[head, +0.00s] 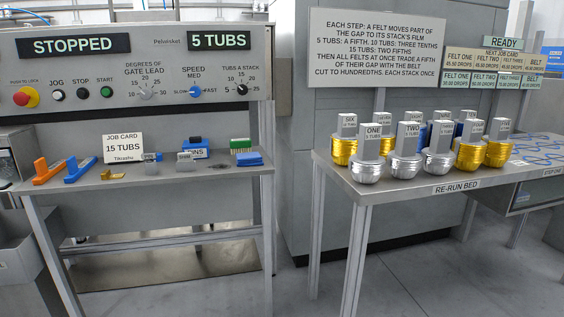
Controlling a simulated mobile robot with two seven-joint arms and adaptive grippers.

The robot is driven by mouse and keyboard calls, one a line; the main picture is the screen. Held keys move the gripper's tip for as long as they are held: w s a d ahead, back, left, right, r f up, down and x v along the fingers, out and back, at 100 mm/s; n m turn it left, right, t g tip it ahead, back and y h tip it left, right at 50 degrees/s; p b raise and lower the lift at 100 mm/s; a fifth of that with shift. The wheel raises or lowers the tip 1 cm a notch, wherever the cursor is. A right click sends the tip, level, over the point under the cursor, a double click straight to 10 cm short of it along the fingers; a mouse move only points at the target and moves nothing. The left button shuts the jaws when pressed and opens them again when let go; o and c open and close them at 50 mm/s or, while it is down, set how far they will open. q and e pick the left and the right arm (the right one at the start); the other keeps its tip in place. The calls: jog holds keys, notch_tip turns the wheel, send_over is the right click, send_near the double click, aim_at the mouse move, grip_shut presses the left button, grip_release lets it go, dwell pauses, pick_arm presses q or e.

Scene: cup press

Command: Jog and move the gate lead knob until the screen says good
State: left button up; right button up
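The gate lead knob (146,90) is a grey dial on the control panel at the upper left, under the label "DEGREES OF GATE LEAD". Its scale shows 10 to 25; where its pointer stands is too small to tell. The JOG button (57,95) is a small pale button to its left. Above them, one dark screen (74,45) reads "STOPPED" and another screen (219,40) reads "5 TUBS". Neither of my grippers is in view.
Red push-to-lock (26,97), STOP (83,94) and START (106,92) buttons, the speed knob (195,91) and tubs knob (241,90) share the panel. A card reading 15 TUBS (122,147) and tools occupy the shelf below. Silver and gold cups (406,165) crowd the right bench.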

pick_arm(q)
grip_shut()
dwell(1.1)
